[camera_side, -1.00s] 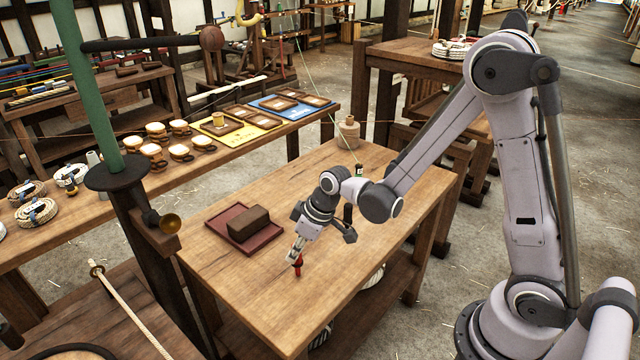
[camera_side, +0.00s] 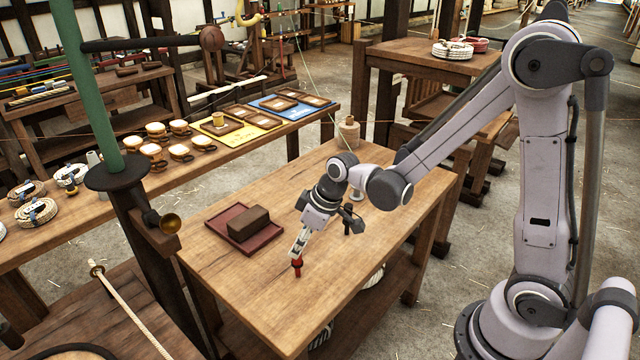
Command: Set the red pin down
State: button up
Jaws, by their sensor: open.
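The red pin (camera_side: 297,267) stands upright on the wooden table (camera_side: 250,295), near its front middle. My gripper (camera_side: 298,252) is right above the pin, at its top end, and its jaws are open. The arm reaches in from the right and slants down to the left. The small gap between the fingers and the pin is hard to make out at this size.
A dark red tray (camera_side: 262,247) with a brown block (camera_side: 249,221) lies to the left of the gripper. A beige bottle (camera_side: 348,132) stands at the table's back corner. A dark post (camera_side: 150,250) rises at the left. The table's front is clear.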

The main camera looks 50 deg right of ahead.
jog(key=s+d+r+m+t+h, duration=0.1)
jog(key=s+d+r+m+t, duration=0.2)
jog(key=s+r, duration=0.9)
jog(key=shift+s+d+r+m+h, duration=0.15)
jog(key=shift+s+r+m+h, duration=0.2)
jog(key=shift+s+m, duration=0.4)
jog(key=shift+f, duration=0.1)
